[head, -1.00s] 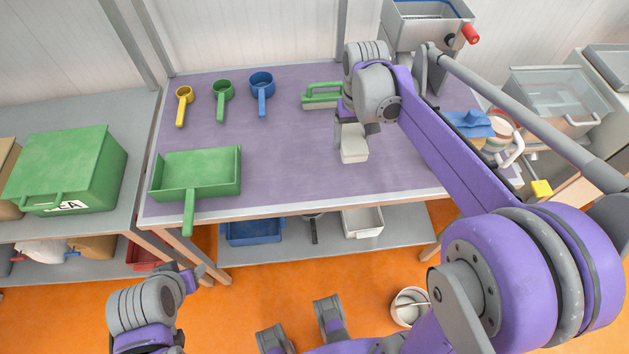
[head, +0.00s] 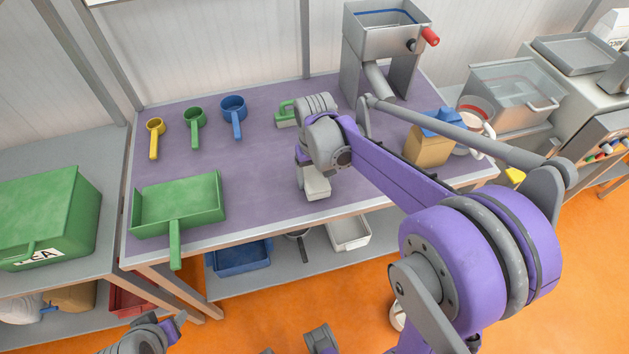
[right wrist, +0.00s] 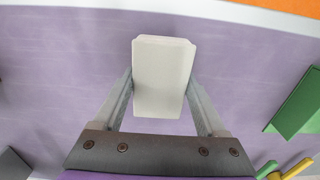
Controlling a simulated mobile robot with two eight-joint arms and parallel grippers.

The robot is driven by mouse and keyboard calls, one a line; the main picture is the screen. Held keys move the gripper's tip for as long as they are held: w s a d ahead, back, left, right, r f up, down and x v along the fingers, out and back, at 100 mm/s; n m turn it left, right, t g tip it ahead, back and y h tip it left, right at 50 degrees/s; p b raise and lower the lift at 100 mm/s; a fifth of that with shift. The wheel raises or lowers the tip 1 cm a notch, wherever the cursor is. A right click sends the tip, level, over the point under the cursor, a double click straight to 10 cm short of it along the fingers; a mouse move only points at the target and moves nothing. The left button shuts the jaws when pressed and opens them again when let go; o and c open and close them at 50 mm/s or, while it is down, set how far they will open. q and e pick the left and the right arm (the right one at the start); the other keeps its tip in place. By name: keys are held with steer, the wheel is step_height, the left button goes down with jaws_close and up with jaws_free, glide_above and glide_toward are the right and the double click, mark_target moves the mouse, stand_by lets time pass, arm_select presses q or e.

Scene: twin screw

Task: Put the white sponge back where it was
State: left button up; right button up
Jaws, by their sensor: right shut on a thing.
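The white sponge (head: 316,187) is a pale block near the front edge of the purple-topped table (head: 260,185). My right gripper (head: 306,168) is shut on it. In the right wrist view the sponge (right wrist: 162,78) sits between the two fingers of my right gripper (right wrist: 160,95), with its far end sticking out past them. I cannot tell whether the sponge touches the table. My left gripper (head: 172,328) is only partly in view at the bottom left, and its jaws cannot be made out.
A green dustpan (head: 185,205) lies at the table's left. Yellow (head: 154,140), green (head: 194,128) and blue (head: 234,118) scoops lie behind it. A grey hopper machine (head: 385,40) and brown bag (head: 428,150) stand right.

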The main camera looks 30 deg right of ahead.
steer(key=shift+f, duration=0.85)
steer(key=shift+f, duration=0.15)
steer(key=o, duration=1.1)
